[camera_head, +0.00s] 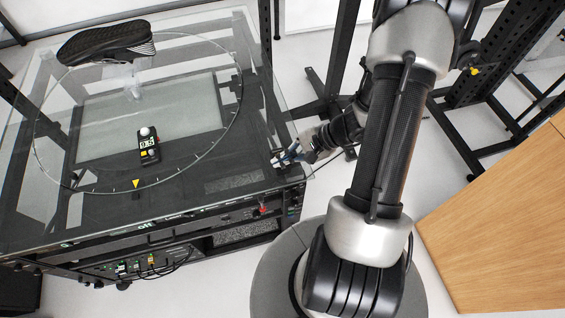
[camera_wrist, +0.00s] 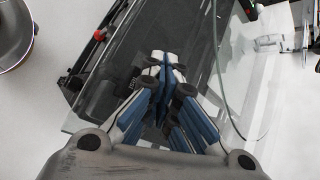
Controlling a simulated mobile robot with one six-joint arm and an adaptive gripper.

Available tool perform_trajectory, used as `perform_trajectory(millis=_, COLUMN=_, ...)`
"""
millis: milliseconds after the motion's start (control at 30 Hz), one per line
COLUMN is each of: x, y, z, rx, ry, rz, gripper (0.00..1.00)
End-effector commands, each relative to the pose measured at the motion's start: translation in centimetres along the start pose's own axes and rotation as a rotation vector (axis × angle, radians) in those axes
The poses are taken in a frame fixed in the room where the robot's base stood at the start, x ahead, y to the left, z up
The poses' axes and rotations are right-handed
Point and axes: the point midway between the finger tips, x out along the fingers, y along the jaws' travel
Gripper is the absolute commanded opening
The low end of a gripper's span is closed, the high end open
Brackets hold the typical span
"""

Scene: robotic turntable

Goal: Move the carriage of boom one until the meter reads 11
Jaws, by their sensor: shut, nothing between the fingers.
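A small black device with a lit display (camera_head: 148,145), which may be the meter, stands on the glass turntable. Its digits look like 9.5 or 0.5, too small to be sure. My gripper (camera_head: 287,157) is over the right edge of the glass-topped table (camera_head: 215,190), right of the device and apart from it. In the wrist view, my gripper's blue-lined fingers (camera_wrist: 163,70) are shut, with nothing held, above the table's dark edge. I cannot pick out boom one or its carriage with certainty in either view.
A black shoe (camera_head: 108,41) sits on a clear stand at the table's back. A yellow triangle marker (camera_head: 136,184) is at the ring's front. A red part (camera_head: 263,210) and cables (camera_head: 150,268) are along the front panels. A wooden surface (camera_head: 500,230) lies at right.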

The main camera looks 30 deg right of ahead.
Motion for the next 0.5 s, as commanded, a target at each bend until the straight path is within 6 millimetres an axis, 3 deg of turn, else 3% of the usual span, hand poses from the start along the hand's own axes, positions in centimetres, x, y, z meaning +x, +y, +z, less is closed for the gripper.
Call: perform_trajectory(millis=500, x=-3.4, y=-2.4, z=2.4, rx=-0.001, ry=0.001, rz=0.0, gripper=0.0)
